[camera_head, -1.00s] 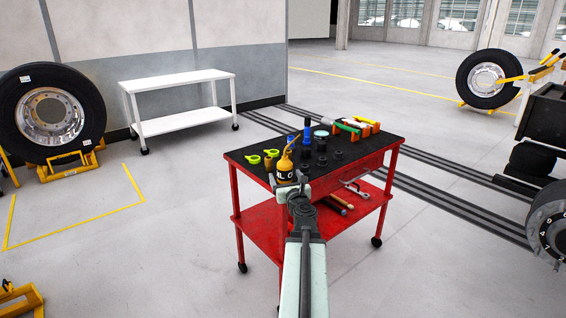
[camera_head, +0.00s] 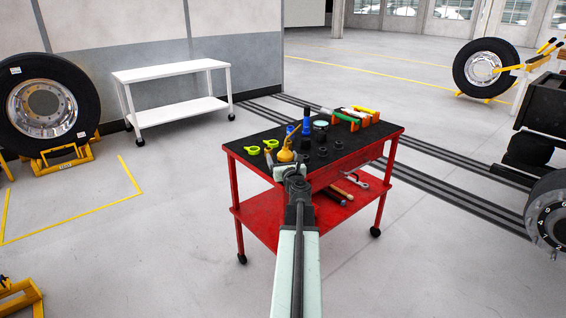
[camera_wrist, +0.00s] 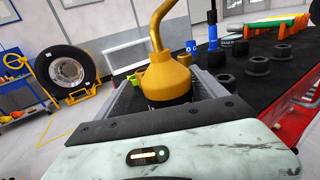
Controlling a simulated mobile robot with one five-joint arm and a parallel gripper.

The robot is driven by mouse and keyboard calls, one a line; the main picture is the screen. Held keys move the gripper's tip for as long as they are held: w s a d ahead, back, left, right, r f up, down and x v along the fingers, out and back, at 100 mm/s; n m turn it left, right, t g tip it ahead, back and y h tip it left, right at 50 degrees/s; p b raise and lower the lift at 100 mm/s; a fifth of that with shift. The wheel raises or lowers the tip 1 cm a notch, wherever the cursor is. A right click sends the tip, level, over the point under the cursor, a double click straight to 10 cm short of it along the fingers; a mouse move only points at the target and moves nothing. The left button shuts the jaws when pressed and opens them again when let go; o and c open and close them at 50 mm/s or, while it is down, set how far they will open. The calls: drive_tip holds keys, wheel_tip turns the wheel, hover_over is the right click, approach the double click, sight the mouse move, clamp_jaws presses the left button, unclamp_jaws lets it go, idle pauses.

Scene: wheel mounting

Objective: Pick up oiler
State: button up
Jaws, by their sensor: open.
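The oiler (camera_head: 286,153) is a yellow can with a long bent spout, upright near the front left edge of the red cart's black top. My gripper (camera_head: 290,168) is at the cart's front edge, and hides the oiler's lower part in the head view. In the wrist view the oiler (camera_wrist: 170,75) stands between my gripper's open jaws (camera_wrist: 178,92), one jaw to each side. I cannot tell whether either jaw touches it. Its base is hidden behind my gripper body.
A white table (camera_head: 170,70) stands behind left.

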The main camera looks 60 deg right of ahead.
drive_tip(key=shift+s+d, duration=0.15)
drive_tip(key=shift+s, duration=0.2)
drive_tip(key=c, duration=1.5)
drive_tip(key=shift+o, duration=0.2)
drive_tip(key=shift+r, duration=0.15)
